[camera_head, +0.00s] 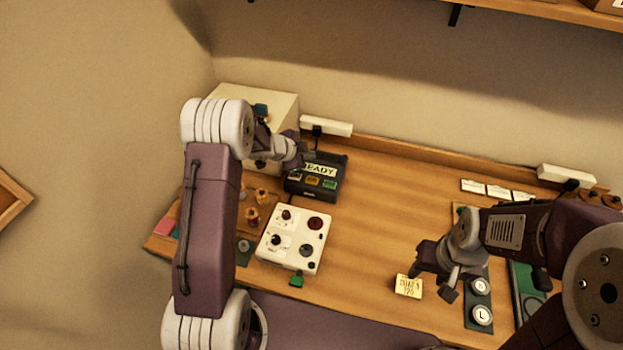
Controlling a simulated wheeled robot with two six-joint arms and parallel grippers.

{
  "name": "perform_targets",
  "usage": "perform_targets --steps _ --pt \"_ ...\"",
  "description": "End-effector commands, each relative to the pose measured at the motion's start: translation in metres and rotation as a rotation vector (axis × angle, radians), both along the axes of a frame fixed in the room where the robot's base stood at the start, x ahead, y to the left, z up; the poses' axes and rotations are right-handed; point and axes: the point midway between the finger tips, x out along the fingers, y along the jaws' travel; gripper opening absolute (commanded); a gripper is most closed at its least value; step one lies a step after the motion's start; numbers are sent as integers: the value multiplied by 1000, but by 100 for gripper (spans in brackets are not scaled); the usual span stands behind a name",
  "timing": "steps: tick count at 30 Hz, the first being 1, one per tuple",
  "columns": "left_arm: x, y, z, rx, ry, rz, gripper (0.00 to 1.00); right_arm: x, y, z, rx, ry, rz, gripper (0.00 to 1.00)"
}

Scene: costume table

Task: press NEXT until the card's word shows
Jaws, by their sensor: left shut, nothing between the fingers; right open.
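A dark display box (333,191) sits at the back left of the table, and its lit screen (320,170) reads what looks like "READY", its first letter partly covered. A row of small buttons (313,181) lies below the screen; their labels are too small to read, so I cannot tell which is NEXT. My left gripper (304,160) is shut and empty at the box's upper left, over or beside the screen's edge; contact is unclear. A small yellow card (408,286) with blurred writing lies near the front. My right gripper (432,283) is open and empty, just right of the card.
A white control box with knobs (295,238) stands in front of the display. A cream box (272,100) stands behind my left arm. Small wooden pegs (262,196) are left of the controls. Round letter discs (482,316) lie at the right. The table's middle (390,205) is clear.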

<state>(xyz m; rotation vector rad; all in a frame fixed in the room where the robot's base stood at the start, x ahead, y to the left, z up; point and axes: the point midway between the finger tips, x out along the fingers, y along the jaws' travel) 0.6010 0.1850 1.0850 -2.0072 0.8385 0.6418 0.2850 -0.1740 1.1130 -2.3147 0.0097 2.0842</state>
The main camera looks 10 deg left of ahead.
Motion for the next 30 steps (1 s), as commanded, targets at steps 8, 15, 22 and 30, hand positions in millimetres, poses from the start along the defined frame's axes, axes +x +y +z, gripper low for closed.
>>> perform_targets --steps 8,15,22,30 --pt "0 0 -8 0 0 0 0 0 0 -9 0 0 0 48" --pt "0 0 -37 0 0 0 0 0 0 -39 0 0 0 48" --pt "0 -1 -70 0 0 0 0 0 0 -75 0 0 0 48" --pt "0 -1 -89 0 -1 1 0 0 0 -88 0 0 0 48"
